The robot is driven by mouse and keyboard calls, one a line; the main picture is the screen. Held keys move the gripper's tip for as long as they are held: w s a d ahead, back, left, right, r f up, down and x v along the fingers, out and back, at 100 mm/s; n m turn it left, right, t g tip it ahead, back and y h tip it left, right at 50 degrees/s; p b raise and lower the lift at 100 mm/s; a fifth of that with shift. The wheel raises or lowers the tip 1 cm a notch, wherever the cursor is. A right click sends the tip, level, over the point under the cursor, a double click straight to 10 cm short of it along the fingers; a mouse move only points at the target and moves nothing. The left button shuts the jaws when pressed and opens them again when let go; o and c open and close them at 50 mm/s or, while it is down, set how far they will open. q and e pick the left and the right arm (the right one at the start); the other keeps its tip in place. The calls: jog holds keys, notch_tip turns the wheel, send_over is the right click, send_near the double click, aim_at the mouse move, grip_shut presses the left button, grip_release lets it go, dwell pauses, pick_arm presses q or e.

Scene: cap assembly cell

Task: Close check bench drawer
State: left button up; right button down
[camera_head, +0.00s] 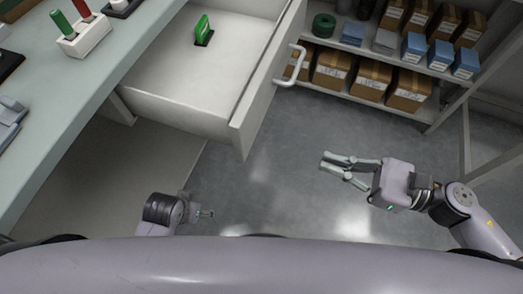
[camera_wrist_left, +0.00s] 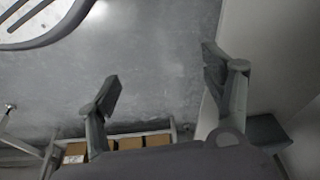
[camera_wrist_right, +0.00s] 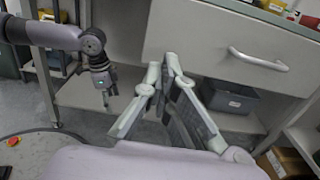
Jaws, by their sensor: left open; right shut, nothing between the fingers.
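The bench drawer (camera_head: 178,85) stands pulled out in the head view, with a green part (camera_head: 202,30) in a dark holder inside it. Its white bar handle (camera_head: 297,65) is on the front panel; the handle also shows in the right wrist view (camera_wrist_right: 258,60). My right gripper (camera_head: 324,165) is shut and empty, apart from the drawer, in front of and below its front panel. It shows in the right wrist view (camera_wrist_right: 171,60), left of the handle. My left gripper (camera_head: 210,213) is open and empty, low near my body; its spread fingers show in the left wrist view (camera_wrist_left: 165,75).
The bench top (camera_head: 60,120) at left carries a white block (camera_head: 82,38) with red and green handles. A shelf (camera_head: 380,105) with cardboard and blue boxes stands beyond the drawer. A dark bin (camera_wrist_right: 228,97) sits under the drawer. The floor around my right gripper is clear.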

jog(key=p, duration=0.1)
send_near(247, 138)
jog(key=p+x, duration=0.2)
jog(key=x, duration=0.4)
jog(key=shift+w+a, duration=0.1)
jog(key=shift+a, duration=0.15)
pick_arm(q)
notch_tip(247, 138, down, 11)
jog(key=s, duration=0.3)
jog(key=shift+a+g, duration=0.15)
jog(key=shift+g, duration=0.15)
pick_arm(e)
jog(key=shift+w+a, duration=0.1)
jog(key=shift+a, duration=0.2)
